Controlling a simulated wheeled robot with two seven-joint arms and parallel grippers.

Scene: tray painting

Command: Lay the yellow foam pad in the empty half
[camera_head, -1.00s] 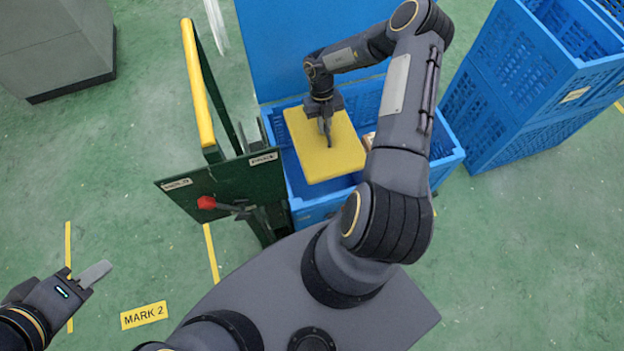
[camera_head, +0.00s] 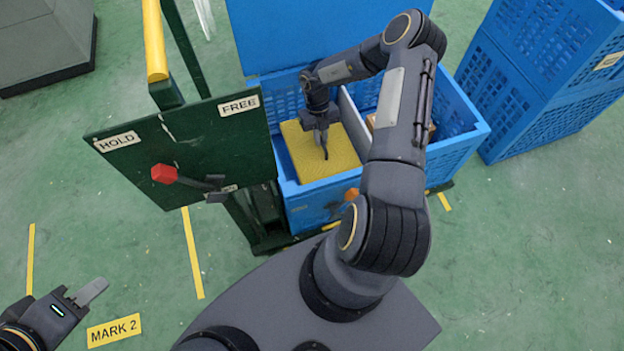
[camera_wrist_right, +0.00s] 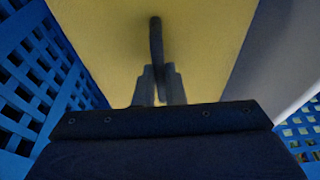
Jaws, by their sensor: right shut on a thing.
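The yellow foam pad (camera_head: 299,148) is flat inside the left half of the blue crate (camera_head: 470,129), left of a pale divider (camera_head: 355,122). In the right wrist view the pad (camera_wrist_right: 95,45) lies between a blue lattice wall and the divider (camera_wrist_right: 277,60). Whether it rests on the bottom is hidden. My right gripper (camera_head: 322,142) points down over the pad, shut on the dark upright grip (camera_wrist_right: 156,45) at its middle. My left gripper (camera_head: 85,297) is low at the left, away from the crate; its jaw opening is unclear.
A green stand (camera_head: 190,150) with HOLD and FREE labels and a red-knobbed lever (camera_head: 164,174) is close left of the crate. Brown contents (camera_head: 371,122) show in the right half, partly behind my arm. Stacked blue crates (camera_head: 540,85) stand at right. Floor at left is mostly clear.

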